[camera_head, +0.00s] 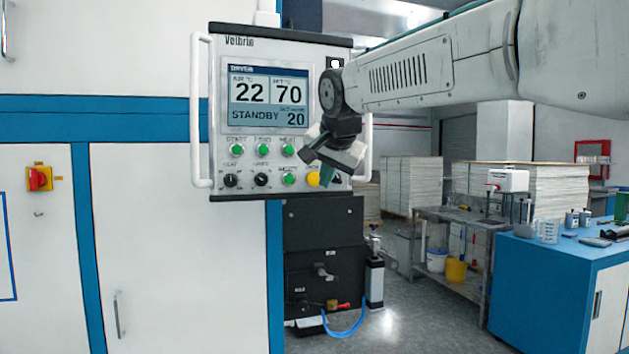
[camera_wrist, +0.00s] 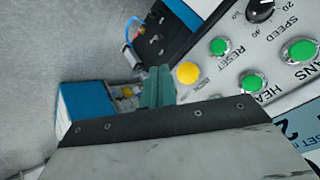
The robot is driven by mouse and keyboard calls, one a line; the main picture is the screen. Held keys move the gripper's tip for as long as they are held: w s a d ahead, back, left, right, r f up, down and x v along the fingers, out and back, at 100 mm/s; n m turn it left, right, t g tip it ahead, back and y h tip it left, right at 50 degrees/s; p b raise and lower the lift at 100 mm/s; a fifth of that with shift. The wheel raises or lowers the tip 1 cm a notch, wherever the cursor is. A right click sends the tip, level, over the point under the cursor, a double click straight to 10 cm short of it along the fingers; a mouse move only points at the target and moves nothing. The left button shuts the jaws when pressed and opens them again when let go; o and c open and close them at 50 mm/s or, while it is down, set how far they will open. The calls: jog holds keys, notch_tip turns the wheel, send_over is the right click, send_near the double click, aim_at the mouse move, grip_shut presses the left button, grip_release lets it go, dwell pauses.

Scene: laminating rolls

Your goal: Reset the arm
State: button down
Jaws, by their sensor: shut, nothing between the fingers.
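My gripper (camera_head: 326,178) is in front of the lower right part of a control panel (camera_head: 217,120) in the head view. Its fingers are shut and hold nothing. The panel has a screen (camera_head: 267,97) reading 22, 70 and STANDBY 20. Below the screen are green buttons (camera_head: 237,149), black knobs (camera_head: 230,180) and a yellow button (camera_head: 313,179). In the wrist view my green fingertips (camera_wrist: 158,88) are together beside the yellow button (camera_wrist: 188,73). I cannot tell whether they touch the panel. My gripper hides part of the panel's right side.
White vertical handles (camera_head: 201,110) flank the panel. A black unit with a blue hose (camera_head: 345,331) stands below it. At right are a metal bench (camera_head: 450,216) and a blue-topped cabinet (camera_head: 545,262). Stacked sheets (camera_head: 412,185) stand behind. Some grey floor between is clear.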

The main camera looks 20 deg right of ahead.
jog(key=shift+s, duration=0.55)
jog(key=s+d+f+n+g, duration=0.1)
jog(key=s+f+n+g, duration=0.1)
jog(key=s+f, duration=0.7)
jog(key=s+d+f+n+g, duration=0.1)
jog(key=s+f+n+g, duration=0.2)
jog(key=s+f, duration=0.6)
jog(key=s+d+f+n+g+y, duration=0.1)
jog(key=s+f, duration=0.8)
jog(key=s, duration=0.9)
jog(key=n+g, duration=0.1)
jog(key=n, duration=0.1)
jog(key=shift+f+n+g, duration=0.3)
jog(key=shift+f, duration=0.1)
